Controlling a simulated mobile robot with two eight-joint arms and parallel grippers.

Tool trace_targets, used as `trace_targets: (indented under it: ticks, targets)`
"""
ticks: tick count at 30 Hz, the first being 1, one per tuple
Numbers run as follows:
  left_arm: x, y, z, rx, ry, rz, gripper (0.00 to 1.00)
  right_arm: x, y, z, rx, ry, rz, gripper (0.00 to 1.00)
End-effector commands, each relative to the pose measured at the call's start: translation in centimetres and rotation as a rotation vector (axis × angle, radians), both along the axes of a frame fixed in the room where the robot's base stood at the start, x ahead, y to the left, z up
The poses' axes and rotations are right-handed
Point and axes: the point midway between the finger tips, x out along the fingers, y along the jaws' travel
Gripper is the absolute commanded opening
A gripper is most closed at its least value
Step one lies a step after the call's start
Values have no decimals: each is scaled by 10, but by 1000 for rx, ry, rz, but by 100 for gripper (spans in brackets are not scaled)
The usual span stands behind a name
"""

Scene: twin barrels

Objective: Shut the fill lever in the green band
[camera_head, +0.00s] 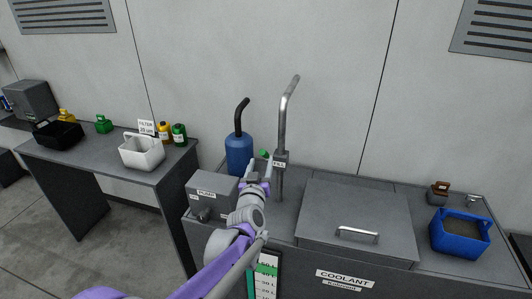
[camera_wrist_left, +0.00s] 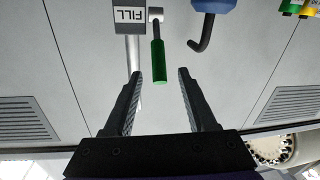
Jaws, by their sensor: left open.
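The fill lever is a green handle (camera_wrist_left: 158,62) beside the FILL label (camera_wrist_left: 130,16) in the left wrist view. In the head view only its green tip (camera_head: 264,153) shows, left of the upright metal fill pipe (camera_head: 283,130). My left gripper (camera_head: 259,178) is open just in front of it. In the left wrist view the lever's free end lies between the open fingertips (camera_wrist_left: 160,74), with a gap on each side. The level gauge (camera_head: 265,288) with its green band (camera_head: 267,270) is on the tank front, partly hidden by my left arm.
A grey pump box (camera_head: 213,190) and a blue bottle (camera_head: 239,150) with a black hose stand left of the pipe. The closed coolant lid (camera_head: 355,210) and a blue bin (camera_head: 438,237) are to the right. A side table holds a white basket (camera_head: 142,158).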

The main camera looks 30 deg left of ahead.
Motion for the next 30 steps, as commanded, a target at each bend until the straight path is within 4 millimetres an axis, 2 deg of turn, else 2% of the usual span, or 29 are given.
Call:
trace_targets:
  ticks: [3,9,14,21,23,30]
  targets:
    - [23,9,0,0,0,0,57,0,0,2,0,-1,0,40]
    - [47,19,0,0,1,0,57,0,0,3,0,-1,0,40]
    - [55,22,0,0,1,-1,57,1,0,4,0,-1,0,40]
    - [56,22,0,0,1,-1,57,1,0,4,0,-1,0,40]
    - [56,22,0,0,1,-1,50,1,0,4,0,-1,0,40]
    - [56,22,0,0,1,-1,7,1,0,4,0,-1,0,40]
